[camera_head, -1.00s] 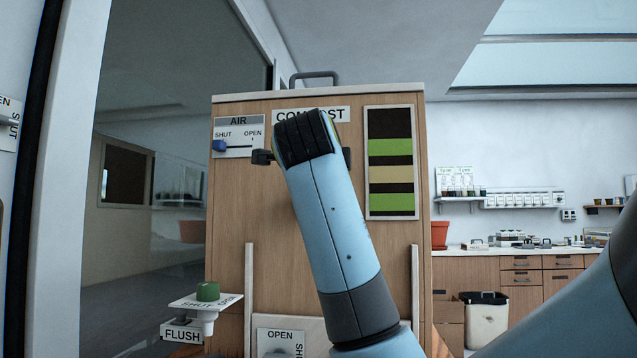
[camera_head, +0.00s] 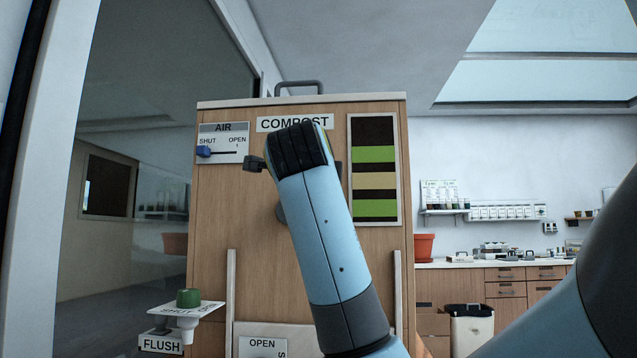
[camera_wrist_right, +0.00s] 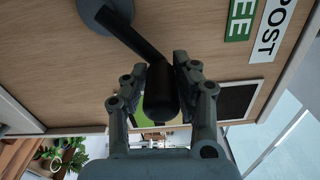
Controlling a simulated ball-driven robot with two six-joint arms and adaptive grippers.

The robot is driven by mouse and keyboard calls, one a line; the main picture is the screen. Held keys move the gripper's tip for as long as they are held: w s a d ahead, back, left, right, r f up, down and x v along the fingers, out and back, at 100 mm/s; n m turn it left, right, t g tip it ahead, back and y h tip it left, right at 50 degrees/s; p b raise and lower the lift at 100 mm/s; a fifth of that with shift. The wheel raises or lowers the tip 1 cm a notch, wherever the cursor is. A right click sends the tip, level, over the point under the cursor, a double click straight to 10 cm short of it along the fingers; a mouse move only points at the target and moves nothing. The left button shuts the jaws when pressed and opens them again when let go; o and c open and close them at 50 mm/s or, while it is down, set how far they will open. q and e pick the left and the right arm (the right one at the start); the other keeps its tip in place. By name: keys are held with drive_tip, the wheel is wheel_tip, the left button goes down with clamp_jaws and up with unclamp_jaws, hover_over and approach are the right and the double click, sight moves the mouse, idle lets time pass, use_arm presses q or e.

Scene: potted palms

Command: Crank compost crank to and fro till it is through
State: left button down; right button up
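The wooden compost box (camera_head: 215,220) stands ahead, with a COMPOST label near its top. Its crank has a round grey hub (camera_head: 281,206), partly hidden behind my right arm. In the right wrist view the hub (camera_wrist_right: 104,14) shows at the top, and a black crank arm (camera_wrist_right: 135,40) runs from it to a black handle (camera_wrist_right: 160,95). My right gripper (camera_wrist_right: 165,76) has one finger on each side of this handle and appears closed on it. In the head view my right wrist hides the gripper and handle. My left gripper is in neither view.
The box front carries an AIR slider (camera_head: 204,151) at SHUT and a striped panel (camera_head: 375,170). A FLUSH bracket with a green knob (camera_head: 188,298) juts out at lower left. A glass pane stands left; a counter with a bin (camera_head: 470,330) is at right.

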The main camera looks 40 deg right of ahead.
drive_tip(key=o, duration=0.4)
drive_tip(key=shift+o, duration=0.2)
drive_tip(key=v, duration=0.7)
drive_tip(key=shift+a, duration=0.2)
drive_tip(key=shift+s, duration=0.15)
